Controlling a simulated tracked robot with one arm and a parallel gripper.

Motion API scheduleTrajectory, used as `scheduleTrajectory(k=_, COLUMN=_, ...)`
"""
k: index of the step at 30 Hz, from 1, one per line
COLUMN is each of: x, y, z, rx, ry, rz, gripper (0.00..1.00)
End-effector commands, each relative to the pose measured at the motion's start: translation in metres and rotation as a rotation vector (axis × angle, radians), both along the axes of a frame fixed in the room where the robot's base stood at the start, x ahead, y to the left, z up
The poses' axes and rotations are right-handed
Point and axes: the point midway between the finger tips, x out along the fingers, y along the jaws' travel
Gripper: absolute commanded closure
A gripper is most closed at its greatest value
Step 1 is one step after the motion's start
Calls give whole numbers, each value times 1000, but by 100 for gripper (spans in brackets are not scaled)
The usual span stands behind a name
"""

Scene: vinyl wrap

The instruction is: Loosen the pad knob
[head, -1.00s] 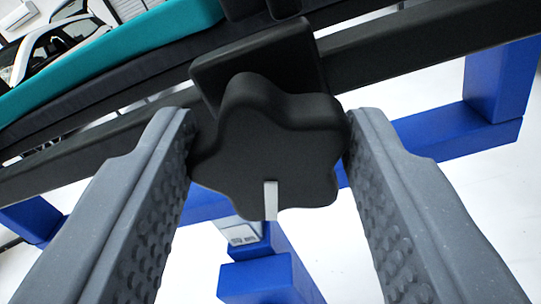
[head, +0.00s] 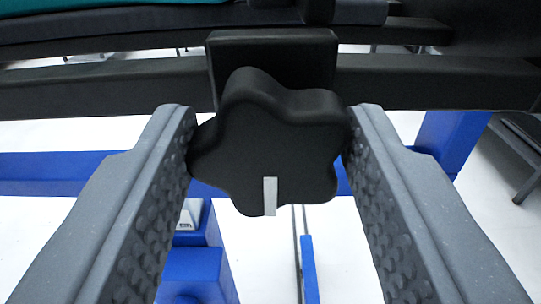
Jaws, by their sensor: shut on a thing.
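The pad knob (head: 265,140) is a black, star-shaped knob with rounded lobes, in the middle of the head view. A short pale grey mark (head: 270,196) shows on its lower lobe. My gripper (head: 270,140) has its two grey, bumpy-padded fingers on the left and right sides of the knob, touching it and shut on it. Behind the knob is a black block (head: 315,62) on a dark horizontal bar (head: 430,80). The knob's shaft is hidden behind the knob.
Blue frame parts (head: 80,173) run below and behind the bar, with a blue post (head: 452,140) at the right. A dark padded edge (head: 120,25) crosses the top. White floor (head: 255,260) shows below, and dark furniture stands at the far right.

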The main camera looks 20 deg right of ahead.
Motion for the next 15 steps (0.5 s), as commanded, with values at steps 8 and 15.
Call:
scheduleTrajectory(k=8, x=-1, y=1, z=-5, rx=2, ry=8, rz=1, gripper=35)
scheduleTrajectory(k=15, x=-1, y=0, z=-3, rx=1, ry=4, rz=0, gripper=35)
